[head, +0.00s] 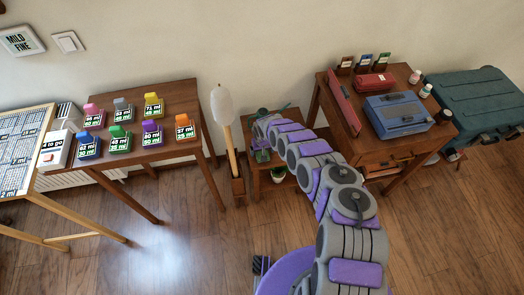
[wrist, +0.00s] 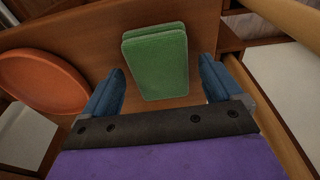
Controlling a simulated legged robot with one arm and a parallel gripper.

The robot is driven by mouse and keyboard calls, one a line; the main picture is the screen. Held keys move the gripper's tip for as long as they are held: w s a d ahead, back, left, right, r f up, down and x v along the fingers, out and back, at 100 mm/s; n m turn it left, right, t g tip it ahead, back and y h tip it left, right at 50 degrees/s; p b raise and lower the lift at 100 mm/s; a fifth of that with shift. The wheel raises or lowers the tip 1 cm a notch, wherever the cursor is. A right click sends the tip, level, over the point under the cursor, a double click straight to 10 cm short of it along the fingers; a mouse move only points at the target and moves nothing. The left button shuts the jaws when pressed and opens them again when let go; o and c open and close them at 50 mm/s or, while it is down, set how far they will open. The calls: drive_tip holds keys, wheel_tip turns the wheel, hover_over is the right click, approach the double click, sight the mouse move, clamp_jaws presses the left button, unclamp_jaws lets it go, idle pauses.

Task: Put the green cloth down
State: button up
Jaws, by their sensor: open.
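The green cloth (wrist: 157,58) is a folded rectangular pad in the wrist view. It lies flat on a brown wooden surface (wrist: 200,22). My gripper (wrist: 161,66) is open, with one blue finger on each side of the cloth and a visible gap to both sides. In the head view my arm reaches to the small wooden stand (head: 290,119) by the wall. My gripper there is small and mostly hidden by the arm, and I cannot clearly make out the cloth.
An orange round dish (wrist: 40,80) lies left of the cloth. In the head view, a tall holder with a white-headed duster (head: 223,105) stands left of the stand.

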drive_tip(key=s+r+p, duration=0.3)
drive_tip(key=r+p, duration=0.3)
drive_tip(key=r, duration=1.1)
drive_tip(key=shift+d, duration=0.15)
drive_tip(key=d+r+m+h, duration=0.1)
drive_tip(key=d+r+h, duration=0.2)
drive_tip(key=d+r, duration=1.2)
drive_tip(key=s+d+r+m, duration=0.1)
drive_tip(key=s+d+r, duration=0.15)
drive_tip(key=r, duration=0.25)
drive_tip(key=s+d+r+m+g, duration=0.1)
drive_tip(key=s+d+r, duration=0.1)
drive_tip(key=s+r, duration=0.3)
drive_tip(key=s+d+r, duration=0.2)
drive_tip(key=s+r, duration=0.1)
drive_tip(key=r, duration=0.3)
drive_tip(key=s+d+r+m+g, duration=0.1)
drive_tip(key=s+r, duration=0.4)
drive_tip(key=s, duration=0.4)
drive_tip(key=s+r+g, duration=0.1)
drive_tip(key=s+r, duration=0.5)
drive_tip(key=s, duration=0.2)
drive_tip(key=s+a+r+y, duration=0.1)
drive_tip(key=s+a, duration=0.1)
drive_tip(key=s, duration=0.7)
drive_tip(key=s+a+r+y, duration=0.1)
drive_tip(key=s, duration=0.9)
drive_tip(key=shift+s+a+n+g+y, duration=0.25)
drive_tip(key=shift+a+n+g+y, duration=0.05)
drive_tip(key=shift+a, duration=0.05)
